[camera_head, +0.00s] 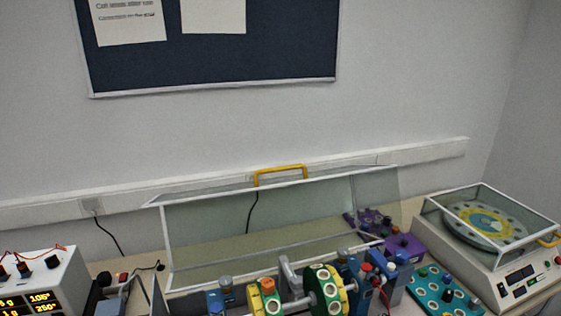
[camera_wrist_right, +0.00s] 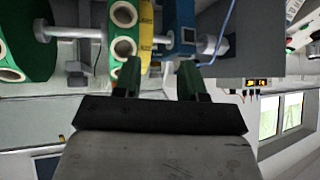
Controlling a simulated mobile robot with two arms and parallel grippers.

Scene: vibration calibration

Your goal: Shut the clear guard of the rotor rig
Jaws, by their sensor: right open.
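The clear guard (camera_head: 310,212) stands raised and open behind the rotor rig in the head view. It has a white frame, and its yellow handle (camera_head: 281,175) is at the top edge. The rotor rig (camera_head: 325,289) sits uncovered in front of it, with green-and-yellow discs on a shaft and blue bearing blocks; its lower part is cut off by the picture's edge. In the right wrist view my right gripper (camera_wrist_right: 160,80) is open, with nothing between its fingers. Discs and a shaft (camera_wrist_right: 75,32) show beyond the fingertips. My left gripper is not in view.
A balancing machine (camera_head: 500,250) with its own clear cover and yellow handle stands at the right. A teal tray (camera_head: 445,292) and purple blocks (camera_head: 404,246) lie between it and the rig. An instrument box (camera_head: 42,280) stands at the left, with cables nearby.

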